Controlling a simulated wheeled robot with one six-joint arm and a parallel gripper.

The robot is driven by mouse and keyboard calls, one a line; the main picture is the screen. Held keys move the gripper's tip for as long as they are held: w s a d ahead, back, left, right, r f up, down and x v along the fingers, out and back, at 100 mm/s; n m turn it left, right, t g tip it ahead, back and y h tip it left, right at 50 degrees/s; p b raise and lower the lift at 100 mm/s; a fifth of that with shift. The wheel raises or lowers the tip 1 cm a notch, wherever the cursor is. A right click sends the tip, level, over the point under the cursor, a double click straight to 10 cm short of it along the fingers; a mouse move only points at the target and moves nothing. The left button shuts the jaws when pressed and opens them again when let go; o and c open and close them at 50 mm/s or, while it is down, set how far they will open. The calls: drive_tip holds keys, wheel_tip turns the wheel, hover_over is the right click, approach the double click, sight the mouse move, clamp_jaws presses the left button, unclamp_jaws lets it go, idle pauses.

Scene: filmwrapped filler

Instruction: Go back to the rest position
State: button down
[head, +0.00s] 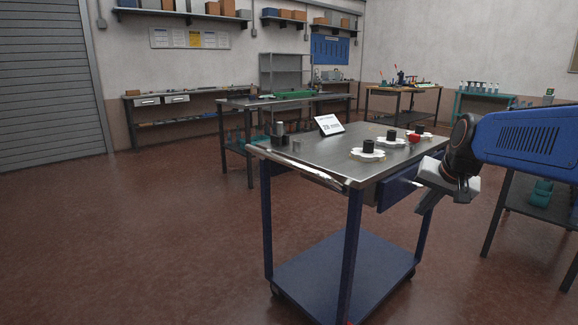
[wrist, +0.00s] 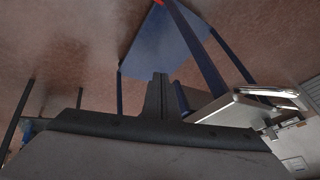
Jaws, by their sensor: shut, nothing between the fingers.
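My gripper (head: 428,207) hangs at the right of the head view, beside the right front corner of the blue cart and a little below its top. In the wrist view, which looks upside down, the fingers (wrist: 160,80) are together with nothing between them. My blue arm reaches in from the right edge. The cart's grey metal top (head: 320,165) shows in the head view. It also shows at the right of the wrist view (wrist: 228,110).
On the cart stand white flanged pieces with black centres (head: 367,149), a white sign (head: 329,124), a dark cylinder (head: 279,129) and a red item (head: 414,138). Workbenches stand behind. The floor at left is clear.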

drive_tip(key=s+a+f+n, duration=0.1)
drive_tip(key=s+f, duration=0.3)
drive_tip(key=s, duration=0.5)
drive_tip(key=s+a+f+n+g, duration=0.1)
drive_tip(key=s+a+f+n, duration=0.1)
drive_tip(key=s, duration=0.7)
drive_tip(key=s+a+f+n, duration=0.2)
drive_tip(key=s+f, duration=0.4)
drive_tip(key=s, duration=0.3)
drive_tip(key=shift+a+f+g, duration=0.3)
drive_tip(key=shift+a+f, duration=0.1)
drive_tip(key=shift+a, duration=0.2)
